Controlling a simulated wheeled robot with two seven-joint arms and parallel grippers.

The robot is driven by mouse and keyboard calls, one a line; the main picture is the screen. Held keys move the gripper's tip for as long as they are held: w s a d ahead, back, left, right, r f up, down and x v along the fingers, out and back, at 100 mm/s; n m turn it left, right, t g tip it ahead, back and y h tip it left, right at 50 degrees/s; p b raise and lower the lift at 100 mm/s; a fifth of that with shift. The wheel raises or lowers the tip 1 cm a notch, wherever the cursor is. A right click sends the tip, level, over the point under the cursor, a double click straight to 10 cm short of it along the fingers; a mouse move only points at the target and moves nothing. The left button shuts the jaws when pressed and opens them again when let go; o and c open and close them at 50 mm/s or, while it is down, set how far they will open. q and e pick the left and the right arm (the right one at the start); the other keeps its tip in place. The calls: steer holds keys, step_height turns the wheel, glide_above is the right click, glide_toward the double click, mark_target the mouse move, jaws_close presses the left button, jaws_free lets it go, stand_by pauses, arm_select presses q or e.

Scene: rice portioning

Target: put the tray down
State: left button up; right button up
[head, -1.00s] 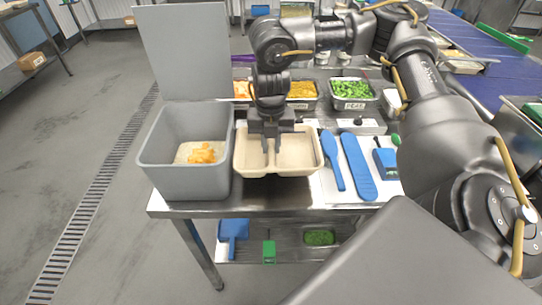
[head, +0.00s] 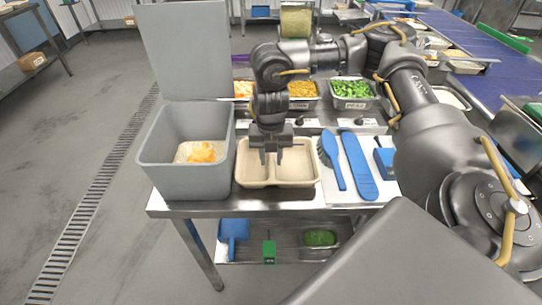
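The beige two-compartment tray (head: 247,182) is in the middle of the steel table in the head view, level and seemingly resting on the top, right of the grey bin. Both its compartments look empty. My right gripper (head: 272,162) points down over the tray, near its central divider. Its two fingers stand apart with a visible gap, and the fingertips reach inside the tray's outline. Whether a finger touches the divider cannot be told. My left gripper is not in view.
The open grey bin (head: 180,180) holds orange and whitish food. A blue brush (head: 334,160) and blue paddle (head: 357,165) lie on a white board to the right. Food pans, including green vegetables (head: 351,89), stand behind. The table's front edge is close.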

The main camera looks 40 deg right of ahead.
mark_target(271, 158)
steer(key=shift+o, duration=1)
step_height(271, 158, up, 12)
steer(key=shift+p, duration=0.45)
